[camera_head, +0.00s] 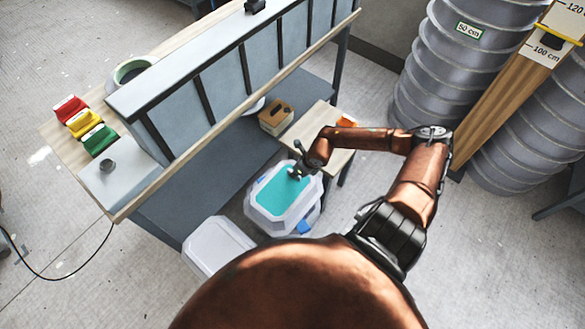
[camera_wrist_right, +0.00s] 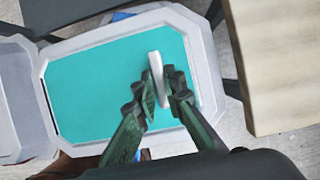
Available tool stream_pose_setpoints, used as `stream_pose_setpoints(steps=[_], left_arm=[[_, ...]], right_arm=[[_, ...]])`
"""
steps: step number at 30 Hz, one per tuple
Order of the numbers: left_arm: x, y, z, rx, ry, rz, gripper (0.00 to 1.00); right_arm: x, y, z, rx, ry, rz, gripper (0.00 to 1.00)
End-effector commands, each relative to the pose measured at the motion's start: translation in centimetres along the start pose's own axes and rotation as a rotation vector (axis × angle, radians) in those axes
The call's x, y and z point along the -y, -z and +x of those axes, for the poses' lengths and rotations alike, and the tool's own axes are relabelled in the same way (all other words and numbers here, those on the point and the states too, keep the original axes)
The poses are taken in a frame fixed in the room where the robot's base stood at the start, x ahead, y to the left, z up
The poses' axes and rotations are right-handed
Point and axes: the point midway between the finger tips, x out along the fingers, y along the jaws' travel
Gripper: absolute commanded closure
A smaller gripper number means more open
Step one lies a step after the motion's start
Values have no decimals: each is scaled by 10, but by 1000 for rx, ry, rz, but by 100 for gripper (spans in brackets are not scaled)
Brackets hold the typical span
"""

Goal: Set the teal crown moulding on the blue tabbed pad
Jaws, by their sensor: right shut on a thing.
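The teal crown moulding (camera_head: 278,196) has a teal top, a pale eight-sided rim and a white upright grip (camera_wrist_right: 156,77). It is at the middle of the head view and fills much of the wrist view (camera_wrist_right: 95,85). My right gripper (camera_head: 297,171) is shut on the white grip, near one side of the teal top; its dark green fingers (camera_wrist_right: 165,97) show in the wrist view. Parts of the blue tabbed pad (camera_head: 304,227) peek out below the moulding's rim; the rest is hidden. I cannot tell whether moulding and pad touch. My left gripper is not in view.
A pale grey lidded form (camera_head: 217,246) stands close on the left. A small wooden table (camera_head: 312,122) is just behind, with a wooden box (camera_head: 276,117) nearby. The long workbench (camera_head: 165,205) runs along the left. Grey stacked drums (camera_head: 440,75) stand at right.

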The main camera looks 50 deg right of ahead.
Motion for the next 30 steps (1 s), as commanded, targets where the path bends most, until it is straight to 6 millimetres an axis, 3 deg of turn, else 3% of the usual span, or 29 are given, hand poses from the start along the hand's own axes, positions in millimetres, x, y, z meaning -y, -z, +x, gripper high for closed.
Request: stream_pose_setpoints(steps=[5, 13, 23, 24, 30], left_arm=[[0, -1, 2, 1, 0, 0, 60], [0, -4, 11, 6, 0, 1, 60], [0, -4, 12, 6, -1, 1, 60], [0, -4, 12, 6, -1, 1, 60], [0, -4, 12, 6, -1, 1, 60]], right_arm=[[2, 0, 10, 5, 0, 1, 100], [27, -27, 22, 4, 0, 3, 100], [26, -21, 31, 3, -1, 1, 100], [26, -20, 31, -1, -1, 0, 89], [26, -20, 31, 0, -1, 0, 75]])
